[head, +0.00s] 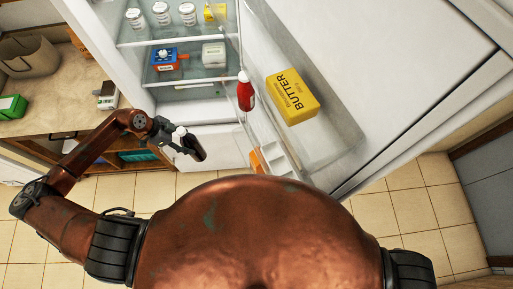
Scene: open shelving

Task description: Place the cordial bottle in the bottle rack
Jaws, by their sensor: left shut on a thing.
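My left gripper (172,138) is in front of the open fridge, shut on a dark bottle (194,148) with a white cap. The bottle is tilted and held in the air; I take it to be the cordial bottle, though its label cannot be read. The fingers hide part of it. The open fridge door has a white rack (279,162) low on its inner side, to the right of the held bottle and apart from it. A red bottle (246,96) with a white cap stands at the door's inner side. My right gripper is not in view.
A large yellow butter pack (293,96) is on the fridge door. An orange item (257,161) is by the low rack. Fridge shelves (200,80) hold jars and boxes. A counter (60,100) with a green box (12,107) is at left. Tiled floor is clear.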

